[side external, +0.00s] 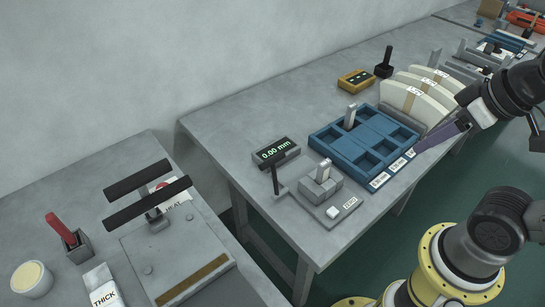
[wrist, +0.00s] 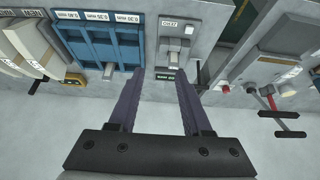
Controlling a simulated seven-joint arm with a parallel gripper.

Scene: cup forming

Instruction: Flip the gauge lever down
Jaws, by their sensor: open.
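The gauge (side external: 320,190) is a grey block on a flat base with a white button and a ZERO label. Its display (side external: 275,151) reads 0.00 mm. A thin dark lever (side external: 275,179) stands upright at the gauge's left edge. In the wrist view the gauge (wrist: 172,52) lies beyond the fingertips; I cannot clearly make out the lever there. My gripper (wrist: 160,76) is open with purple fingers and nothing between them. In the side view my gripper (side external: 438,139) is above the bench's right part, well to the right of the gauge and apart from it.
A blue compartment tray (side external: 368,139) stands between the gauge and my gripper. Behind my gripper are cream curved pieces in a rack (side external: 418,98), a yellow box (side external: 356,79) and a black upright tool (side external: 384,63). A separate left bench holds a press (side external: 175,250).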

